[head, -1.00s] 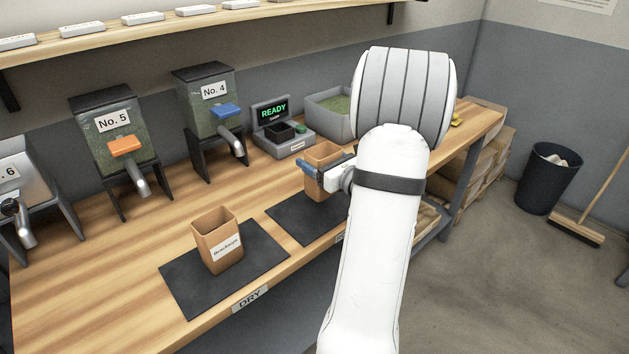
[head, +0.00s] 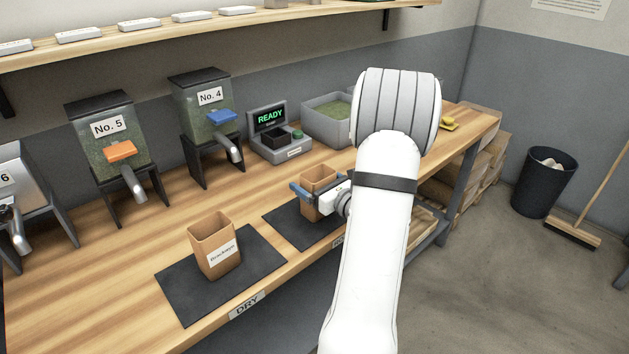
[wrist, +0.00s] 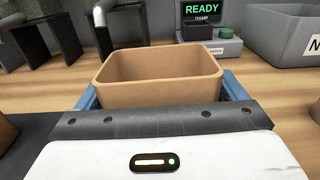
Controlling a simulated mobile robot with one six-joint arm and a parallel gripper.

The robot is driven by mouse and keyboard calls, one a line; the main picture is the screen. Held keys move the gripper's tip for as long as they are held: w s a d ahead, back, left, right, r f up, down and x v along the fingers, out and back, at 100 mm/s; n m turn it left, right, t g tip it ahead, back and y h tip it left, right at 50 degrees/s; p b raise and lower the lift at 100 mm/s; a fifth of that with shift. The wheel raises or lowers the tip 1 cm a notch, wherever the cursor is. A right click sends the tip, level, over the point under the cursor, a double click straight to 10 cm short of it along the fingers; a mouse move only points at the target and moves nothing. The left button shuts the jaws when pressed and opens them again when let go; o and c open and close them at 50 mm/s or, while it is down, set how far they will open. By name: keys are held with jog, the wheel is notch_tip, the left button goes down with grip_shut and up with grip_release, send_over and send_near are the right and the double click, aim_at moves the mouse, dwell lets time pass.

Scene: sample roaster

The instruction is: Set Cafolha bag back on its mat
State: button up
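The Cafolha bag (head: 319,181) is an open-topped brown paper bag, upright at the right dark mat (head: 283,221); its label is out of sight. My gripper (head: 308,195) reaches it from the right, with blue fingers on either side of it. In the wrist view the bag (wrist: 160,88) stands between both fingers, which lie close against its sides below the rim, and its open top faces up. The bag's base is partly hidden by the gripper, so I cannot tell whether it touches the mat.
Another brown bag (head: 214,248) with a label stands on the left mat (head: 181,294). Behind are dispensers No. 5 (head: 108,150) and No. 4 (head: 205,120), a scale reading READY (head: 279,147) and a grey bin (head: 325,128). Bare wood lies between the mats and dispensers.

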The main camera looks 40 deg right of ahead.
jog(key=shift+o, duration=0.7)
jog(key=shift+r+p, duration=0.25)
jog(key=shift+p, duration=0.05)
jog(key=s+b, duration=0.1)
jog(key=s, duration=1.1)
jog(key=shift+d, duration=0.4)
jog(key=shift+f, duration=0.15)
